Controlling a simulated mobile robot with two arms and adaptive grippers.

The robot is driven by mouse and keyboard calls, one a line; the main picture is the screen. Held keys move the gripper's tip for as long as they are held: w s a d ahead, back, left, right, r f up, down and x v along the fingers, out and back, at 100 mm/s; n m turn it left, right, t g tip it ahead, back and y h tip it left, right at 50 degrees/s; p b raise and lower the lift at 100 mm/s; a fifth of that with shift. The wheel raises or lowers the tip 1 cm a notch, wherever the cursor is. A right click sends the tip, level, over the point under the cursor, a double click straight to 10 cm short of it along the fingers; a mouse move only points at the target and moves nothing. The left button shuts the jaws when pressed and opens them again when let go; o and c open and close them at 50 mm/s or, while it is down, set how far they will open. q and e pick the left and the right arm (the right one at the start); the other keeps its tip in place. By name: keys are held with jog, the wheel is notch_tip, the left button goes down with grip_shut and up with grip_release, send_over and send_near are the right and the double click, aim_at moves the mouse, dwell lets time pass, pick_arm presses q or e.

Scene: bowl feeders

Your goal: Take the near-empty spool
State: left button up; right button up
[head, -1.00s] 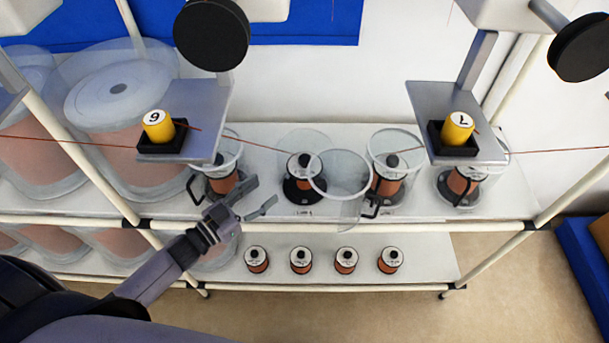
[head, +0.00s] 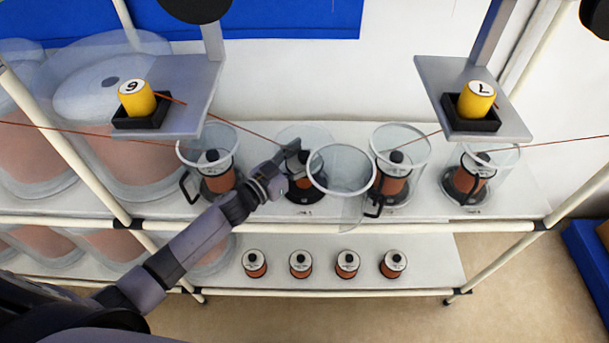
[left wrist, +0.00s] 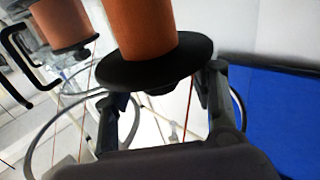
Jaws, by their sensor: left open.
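A copper-orange spool (head: 303,184) stands on a dark base at the second feeder station on the upper shelf, partly hidden by my left gripper (head: 290,160). The gripper is open at the top of this spool. In the left wrist view the spool's orange winding (left wrist: 140,28) and black flange (left wrist: 155,70) fill the upper middle. The open fingers of the left gripper (left wrist: 165,95) lie on either side of the flange; I cannot tell whether they touch it. How much wire is left on the spool is unclear. My right gripper is not in view.
A clear bowl (head: 342,170) is close right of the spool, overlapping the shelf front. Other spools in clear bowls (head: 208,150) stand left and right. Several small spools (head: 300,262) line the lower shelf. Grey plates (head: 190,115) with yellow numbered cylinders (head: 136,98) overhang above.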

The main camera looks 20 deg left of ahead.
pick_arm(q)
jog(key=shift+w+d, duration=0.15)
jog(key=shift+w, duration=0.1)
jog(key=shift+s, duration=0.1)
jog(key=shift+c, duration=0.3)
grip_shut()
jog(key=shift+r, duration=0.15)
dwell(0.4)
